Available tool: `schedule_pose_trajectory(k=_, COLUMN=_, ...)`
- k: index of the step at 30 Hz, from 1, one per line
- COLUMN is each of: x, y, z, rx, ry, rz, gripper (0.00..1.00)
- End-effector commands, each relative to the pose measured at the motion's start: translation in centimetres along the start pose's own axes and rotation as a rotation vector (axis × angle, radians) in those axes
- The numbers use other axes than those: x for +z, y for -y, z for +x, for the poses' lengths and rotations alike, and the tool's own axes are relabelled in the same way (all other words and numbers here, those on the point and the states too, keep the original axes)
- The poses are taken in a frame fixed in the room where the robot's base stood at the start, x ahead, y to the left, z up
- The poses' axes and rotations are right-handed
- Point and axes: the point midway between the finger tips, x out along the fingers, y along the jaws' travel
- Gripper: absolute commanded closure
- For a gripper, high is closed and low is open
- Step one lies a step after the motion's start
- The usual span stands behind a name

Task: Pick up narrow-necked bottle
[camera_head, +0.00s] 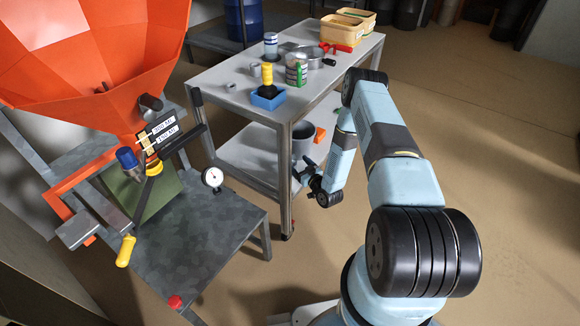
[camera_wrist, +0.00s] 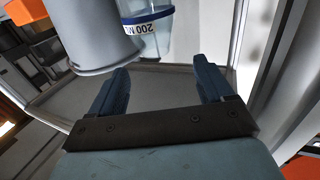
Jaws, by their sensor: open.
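A clear vessel with a white label reading "200 M" (camera_wrist: 148,27) shows at the top of the wrist view, cut off by the frame. It may be the narrow-necked bottle, but I cannot see its neck. My gripper (camera_wrist: 160,65) is open and empty, with the vessel beyond its fingertips, apart from them. In the head view my gripper (camera_head: 303,168) is low beside the metal table, near its lower shelf. I cannot make out the clear vessel in the head view.
A grey bucket (camera_wrist: 92,35) stands left of the vessel, close to the left finger. In the head view the bucket (camera_head: 302,138) is on the lower shelf (camera_head: 245,150), near an orange object (camera_head: 320,134). Table legs (camera_head: 284,185) flank the shelf. The tabletop (camera_head: 225,75) holds several items.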

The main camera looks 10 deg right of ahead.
Motion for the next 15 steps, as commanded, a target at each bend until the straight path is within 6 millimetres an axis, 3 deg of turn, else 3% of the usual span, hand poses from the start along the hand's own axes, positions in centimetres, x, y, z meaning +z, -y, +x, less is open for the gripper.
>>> schedule_pose_trajectory(k=7, x=0.1, y=-0.2, z=1.5, rx=0.0, ry=-0.001, rz=0.0, gripper=0.2)
schedule_pose_trajectory(k=15, x=0.3, y=-0.6, z=5.0, rx=-0.001, ry=-0.002, rz=0.0, gripper=0.2)
